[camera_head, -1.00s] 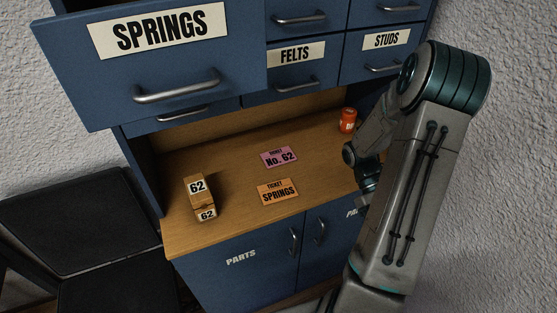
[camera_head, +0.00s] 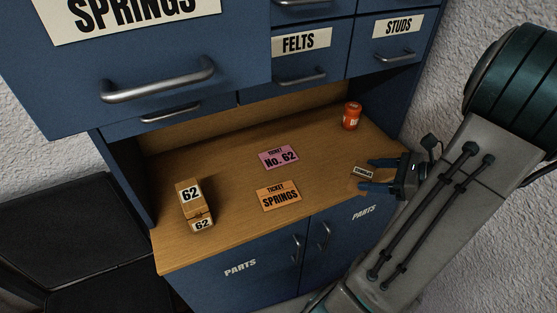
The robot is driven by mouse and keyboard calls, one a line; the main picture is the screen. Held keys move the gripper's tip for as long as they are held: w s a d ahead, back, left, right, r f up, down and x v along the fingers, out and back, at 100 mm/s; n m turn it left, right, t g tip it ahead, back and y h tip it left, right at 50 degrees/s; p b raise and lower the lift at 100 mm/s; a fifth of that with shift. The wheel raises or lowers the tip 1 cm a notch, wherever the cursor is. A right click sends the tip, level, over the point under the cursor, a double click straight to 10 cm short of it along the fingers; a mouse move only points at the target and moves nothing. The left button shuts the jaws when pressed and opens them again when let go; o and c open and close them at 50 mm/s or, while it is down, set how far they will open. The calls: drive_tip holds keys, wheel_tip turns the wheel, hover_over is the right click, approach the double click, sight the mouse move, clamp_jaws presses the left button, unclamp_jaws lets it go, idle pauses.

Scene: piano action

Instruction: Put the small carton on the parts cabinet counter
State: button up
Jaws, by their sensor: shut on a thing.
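My gripper (camera_head: 366,175) is over the right part of the wooden parts cabinet counter (camera_head: 235,148), with its fingers pointing left. It is shut on a small carton (camera_head: 362,172), which has a dark-lettered pale label too small to read for sure. I cannot tell whether the carton touches the counter or hangs just above it. The blue parts cabinet (camera_head: 262,272) has PARTS doors below the counter.
A brown box marked 62 (camera_head: 189,196) stands at the counter's left. A pink ticket (camera_head: 278,158) and an orange ticket (camera_head: 279,196) lie mid-counter. An orange jar (camera_head: 351,116) stands at the back right. The SPRINGS drawer (camera_head: 150,66) juts out above the left side.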

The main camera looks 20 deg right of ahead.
drive_tip(key=w+d+r+m+t+h, duration=0.2)
drive_tip(key=d+m+h, duration=0.1)
drive_tip(key=d, duration=0.1)
drive_tip(key=w+f, duration=0.2)
drive_tip(key=w, duration=0.1)
drive_tip(key=w+a+f, duration=0.1)
drive_tip(key=w+f, duration=0.1)
drive_tip(key=w, duration=0.2)
drive_tip(key=w+f, duration=0.2)
drive_tip(key=w, duration=0.2)
drive_tip(key=shift+w+a+f, duration=0.1)
drive_tip(key=shift+a+f, duration=0.1)
drive_tip(key=shift+f, duration=0.15)
drive_tip(key=shift+w+f, duration=0.15)
drive_tip(key=shift+f+p, duration=0.4)
drive_tip(key=shift+f, duration=1.55)
drive_tip(key=shift+f, duration=0.15)
drive_tip(key=o, duration=1)
